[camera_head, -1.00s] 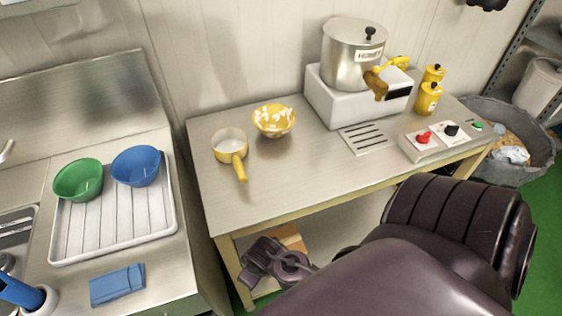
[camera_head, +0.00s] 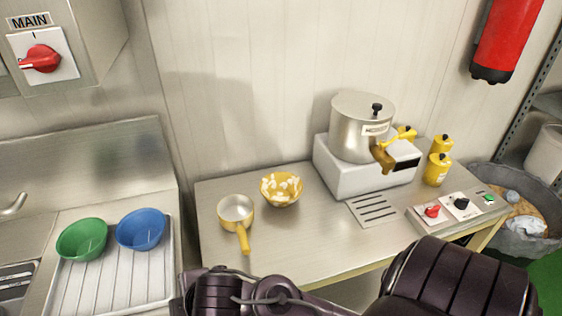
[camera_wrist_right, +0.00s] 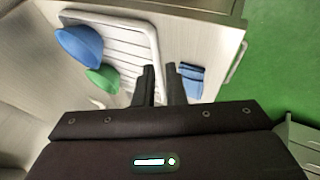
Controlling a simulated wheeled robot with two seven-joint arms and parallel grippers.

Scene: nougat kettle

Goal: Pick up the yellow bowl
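The yellow bowl (camera_head: 281,189) stands upright on the steel table (camera_head: 300,232) in the head view. Whitish pieces or markings show on it. It is just right of the small yellow-handled pan (camera_head: 237,212) and left of the white cooker base. My right arm crosses the bottom of the head view, in front of the table and apart from the bowl. My right gripper (camera_wrist_right: 160,72) shows in the right wrist view with a narrow gap between its fingers and nothing in it. It points towards the drying tray, and the yellow bowl is not in that view. My left gripper is not in view.
A steel pot (camera_head: 360,128) with a yellow tap sits on a white base, with yellow bottles (camera_head: 438,168) beside it. Red and black knobs (camera_head: 447,208) are at the table's right. Green (camera_head: 82,239) and blue (camera_head: 141,229) bowls lie in a white tray (camera_head: 120,285) at left.

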